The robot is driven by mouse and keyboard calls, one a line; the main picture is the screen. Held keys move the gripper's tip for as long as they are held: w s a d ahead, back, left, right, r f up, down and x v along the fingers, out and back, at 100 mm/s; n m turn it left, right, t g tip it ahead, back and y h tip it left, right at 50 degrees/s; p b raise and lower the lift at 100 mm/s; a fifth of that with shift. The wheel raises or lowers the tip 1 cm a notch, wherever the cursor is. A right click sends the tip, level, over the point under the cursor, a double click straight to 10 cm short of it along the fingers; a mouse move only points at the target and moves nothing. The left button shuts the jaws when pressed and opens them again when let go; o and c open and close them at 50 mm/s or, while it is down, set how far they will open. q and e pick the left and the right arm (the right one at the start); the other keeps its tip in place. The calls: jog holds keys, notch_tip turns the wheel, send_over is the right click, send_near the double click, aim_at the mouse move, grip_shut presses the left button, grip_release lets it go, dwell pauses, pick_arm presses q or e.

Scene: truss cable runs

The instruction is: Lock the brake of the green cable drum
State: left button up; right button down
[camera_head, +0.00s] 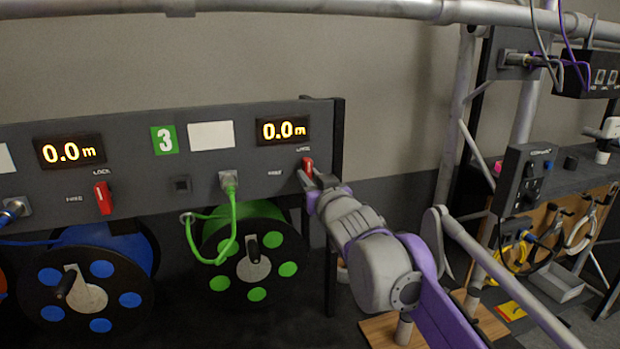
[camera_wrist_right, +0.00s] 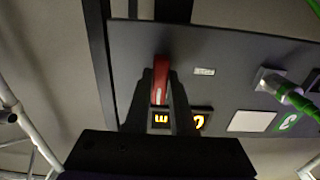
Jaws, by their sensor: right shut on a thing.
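The green cable drum (camera_head: 253,270) hangs under the grey panel, with green dots around its grey hub. Its red brake lever (camera_head: 307,164) is at the right end of the panel, beside a small "LOCK" label and below the 0.0 m display (camera_head: 283,130). My right gripper (camera_head: 309,178) is at this lever and partly hides it. In the right wrist view, the two dark fingers are shut on the red lever (camera_wrist_right: 161,72), one on each side. My left gripper is not in view.
A green cable (camera_head: 231,215) runs from a panel socket to the drum. The blue drum (camera_head: 125,244) and its red lever (camera_head: 103,198) are to the left. A bench (camera_head: 575,176) with tools stands at the right.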

jog(key=c, duration=0.8)
grip_release()
jog(key=shift+o, duration=0.2)
jog(key=shift+s, duration=0.1)
jog(key=b+v, duration=0.1)
jog(key=v, duration=0.9)
jog(key=shift+s, duration=0.35)
jog(key=shift+d, duration=0.1)
